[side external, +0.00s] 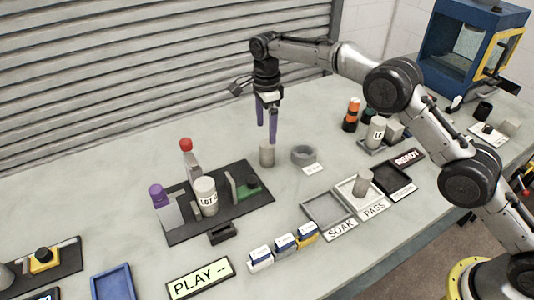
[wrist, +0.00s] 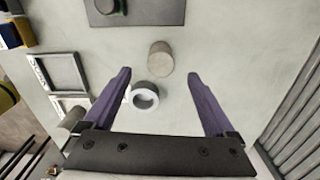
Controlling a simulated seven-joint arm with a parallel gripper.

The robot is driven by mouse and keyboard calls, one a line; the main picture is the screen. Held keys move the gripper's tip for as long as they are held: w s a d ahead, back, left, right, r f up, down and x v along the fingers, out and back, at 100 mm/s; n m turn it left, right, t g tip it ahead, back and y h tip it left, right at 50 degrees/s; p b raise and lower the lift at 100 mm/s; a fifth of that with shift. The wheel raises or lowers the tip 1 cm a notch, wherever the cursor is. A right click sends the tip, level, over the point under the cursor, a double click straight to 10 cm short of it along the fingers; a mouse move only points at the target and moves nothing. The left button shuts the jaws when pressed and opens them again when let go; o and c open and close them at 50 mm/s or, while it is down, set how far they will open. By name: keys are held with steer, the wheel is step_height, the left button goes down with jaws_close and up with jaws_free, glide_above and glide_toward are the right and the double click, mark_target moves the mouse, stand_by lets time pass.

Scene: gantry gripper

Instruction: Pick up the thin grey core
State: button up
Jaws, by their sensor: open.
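A grey cylindrical core (side external: 267,154) stands upright on the bench below my gripper. In the wrist view this core (wrist: 160,57) appears just beyond the fingertips, roughly centred between them. A second grey core (side external: 363,182) stands in the tray marked PASS, and it also shows in the wrist view (wrist: 72,117). I cannot tell for sure which of the two is the thin one. My gripper (side external: 267,134) points down with its two purple fingers apart and empty.
A grey ring (side external: 304,155) lies right of the near core, and in the wrist view it (wrist: 145,95) sits between the fingers. A dark mat (side external: 180,232) with several items lies to the left. An empty SOAK tray (side external: 327,209) is at the right.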

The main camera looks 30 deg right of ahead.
mark_target(267, 155)
steer(key=f, duration=1.1)
steer(key=shift+d+f, duration=0.15)
steer(key=shift+d, duration=0.05)
steer(key=shift+c, duration=0.2)
jaws_close()
